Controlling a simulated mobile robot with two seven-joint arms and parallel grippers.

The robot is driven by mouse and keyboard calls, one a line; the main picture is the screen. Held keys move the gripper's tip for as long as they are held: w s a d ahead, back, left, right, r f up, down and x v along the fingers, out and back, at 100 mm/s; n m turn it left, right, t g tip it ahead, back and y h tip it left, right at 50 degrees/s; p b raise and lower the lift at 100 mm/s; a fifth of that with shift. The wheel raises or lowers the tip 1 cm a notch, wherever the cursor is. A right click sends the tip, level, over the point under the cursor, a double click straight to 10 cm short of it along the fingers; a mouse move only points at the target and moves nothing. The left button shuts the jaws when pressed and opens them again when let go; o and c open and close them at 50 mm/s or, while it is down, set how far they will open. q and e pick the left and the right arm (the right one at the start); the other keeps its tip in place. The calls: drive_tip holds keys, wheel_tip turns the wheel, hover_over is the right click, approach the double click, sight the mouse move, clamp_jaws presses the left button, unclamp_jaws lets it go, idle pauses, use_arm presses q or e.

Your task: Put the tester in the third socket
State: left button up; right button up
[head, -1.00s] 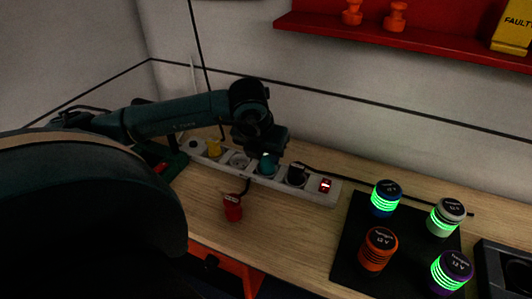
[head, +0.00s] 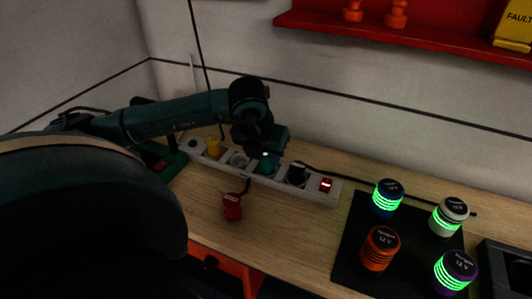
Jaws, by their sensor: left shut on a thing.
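The tester (head: 267,163), a small teal body, shows just under my left gripper (head: 264,151) in the head view. My left gripper points down and is shut on it. The tester appears over the white socket strip (head: 310,193), between an empty-looking round socket (head: 238,159) and a black plug (head: 297,174). I cannot tell whether the tester touches the strip, as the gripper hides its top and its lower end is dark. My right gripper is not in view.
A yellow plug (head: 213,147) sits in the strip further left, and a red switch (head: 326,186) glows at its right end. A red plug (head: 232,207) lies in front. A black mat (head: 347,246) holds several cylinders on the right. Bare wood lies between.

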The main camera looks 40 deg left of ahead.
use_arm(q)
drive_tip(key=shift+f+b, duration=0.5)
drive_tip(key=o, duration=0.7)
drive_tip(key=p+v, duration=0.5)
drive_tip(key=v, duration=0.6)
drive_tip(key=shift+s, duration=0.1)
idle(0.6)
